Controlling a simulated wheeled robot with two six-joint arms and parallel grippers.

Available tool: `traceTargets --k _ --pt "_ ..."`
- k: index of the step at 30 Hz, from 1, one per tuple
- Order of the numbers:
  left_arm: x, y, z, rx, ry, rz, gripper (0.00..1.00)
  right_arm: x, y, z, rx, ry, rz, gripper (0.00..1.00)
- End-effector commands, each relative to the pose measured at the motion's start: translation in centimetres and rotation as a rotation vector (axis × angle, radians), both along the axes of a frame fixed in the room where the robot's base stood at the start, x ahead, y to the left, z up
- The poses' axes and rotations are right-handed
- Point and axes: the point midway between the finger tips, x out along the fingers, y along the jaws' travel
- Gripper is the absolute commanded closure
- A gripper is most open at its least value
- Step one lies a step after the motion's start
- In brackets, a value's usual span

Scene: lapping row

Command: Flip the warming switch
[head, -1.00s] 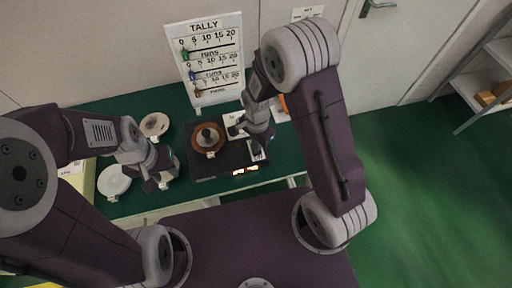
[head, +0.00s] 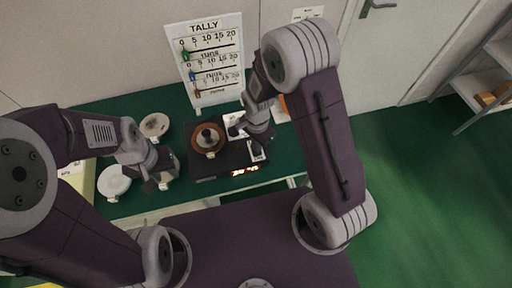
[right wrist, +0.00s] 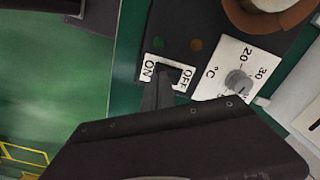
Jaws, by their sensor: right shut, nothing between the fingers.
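The warming switch (right wrist: 170,74) is a dark rocker on a white plate marked ON at left and OFF at right, in the right wrist view. It sits on a dark warming unit (right wrist: 190,18), which also shows in the head view (head: 215,171). My right gripper (right wrist: 158,88) is shut and empty, its fingertips at the switch plate's lower edge, partly hiding the rocker. I cannot tell whether they touch it. In the head view my right gripper (head: 257,146) is over the unit's right side. My left gripper (head: 165,180) hangs left of the unit; its jaws are unclear.
A dial (right wrist: 238,80) with a temperature scale is right of the switch. Green (right wrist: 158,43) and amber (right wrist: 196,45) lamps sit above it. A brown round dish (head: 207,150) stands on the unit. White dishes (head: 113,181) lie left. A tally board (head: 205,60) stands behind.

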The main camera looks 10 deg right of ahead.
Motion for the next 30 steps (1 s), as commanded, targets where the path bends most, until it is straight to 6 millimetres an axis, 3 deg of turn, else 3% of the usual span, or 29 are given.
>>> traceTargets --k 30 --pt "0.00 0.00 -0.51 0.000 0.000 0.000 0.64 0.01 0.01 -0.70 0.000 0.000 0.000 1.00"
